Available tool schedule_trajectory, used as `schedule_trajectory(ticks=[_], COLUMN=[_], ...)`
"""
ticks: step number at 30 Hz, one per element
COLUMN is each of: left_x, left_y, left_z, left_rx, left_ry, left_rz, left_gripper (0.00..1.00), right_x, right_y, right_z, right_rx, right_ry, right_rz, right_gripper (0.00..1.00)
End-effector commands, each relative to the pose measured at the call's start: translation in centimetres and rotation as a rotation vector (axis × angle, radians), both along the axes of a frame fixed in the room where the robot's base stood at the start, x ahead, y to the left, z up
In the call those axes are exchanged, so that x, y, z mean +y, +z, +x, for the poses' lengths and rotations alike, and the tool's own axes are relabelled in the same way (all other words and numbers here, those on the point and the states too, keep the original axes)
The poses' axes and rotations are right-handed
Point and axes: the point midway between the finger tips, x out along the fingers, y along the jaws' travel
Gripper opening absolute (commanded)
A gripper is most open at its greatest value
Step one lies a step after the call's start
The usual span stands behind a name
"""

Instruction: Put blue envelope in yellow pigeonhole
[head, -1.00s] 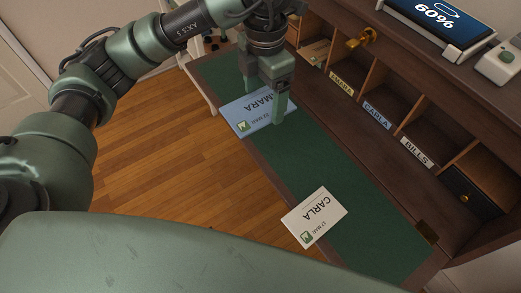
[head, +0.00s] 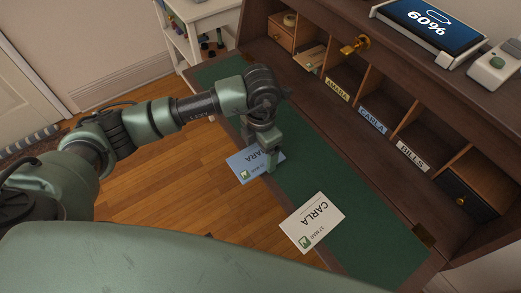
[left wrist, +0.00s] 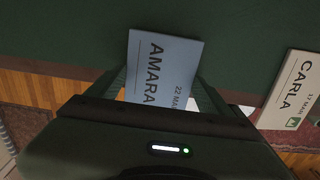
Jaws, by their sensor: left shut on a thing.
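The blue envelope (head: 241,166), marked AMARA, is at the front edge of the green desk mat, partly over the edge. My left gripper (head: 258,155) is shut on it and hides part of it. In the left wrist view the envelope (left wrist: 162,72) shows between the two fingers (left wrist: 162,92). I cannot tell whether it touches the desk. The yellow pigeonhole label (head: 338,90), reading AMARA, is on the desk's cubby row, up and right of the gripper. My right gripper is not in view.
A cream envelope (head: 312,222) marked CARLA lies on the green mat (head: 335,190). Beside the yellow label are a blue CARLA label (head: 373,119) and a white BILLS label (head: 411,156). The mat between is clear.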

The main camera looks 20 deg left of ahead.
Motion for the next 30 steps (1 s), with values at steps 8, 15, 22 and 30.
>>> schedule_trajectory(ticks=[8,15,22,30], left_x=[0.0,0.0,0.0,0.0], left_y=[-0.5,-0.8,-0.6,3.1], left_z=[0.0,0.0,0.0,0.2], left_rx=[-0.001,-0.001,-0.001,-0.007], left_ry=[-0.001,-0.001,-0.001,-0.001], left_rz=[-0.001,-0.001,-0.001,-0.001], left_gripper=[0.42,1.0,1.0,1.0], right_x=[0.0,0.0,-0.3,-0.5], right_y=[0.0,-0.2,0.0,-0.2], right_z=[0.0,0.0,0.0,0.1], right_rx=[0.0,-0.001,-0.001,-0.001], right_ry=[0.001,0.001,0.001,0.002], right_rz=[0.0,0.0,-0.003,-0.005], right_gripper=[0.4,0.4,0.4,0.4])
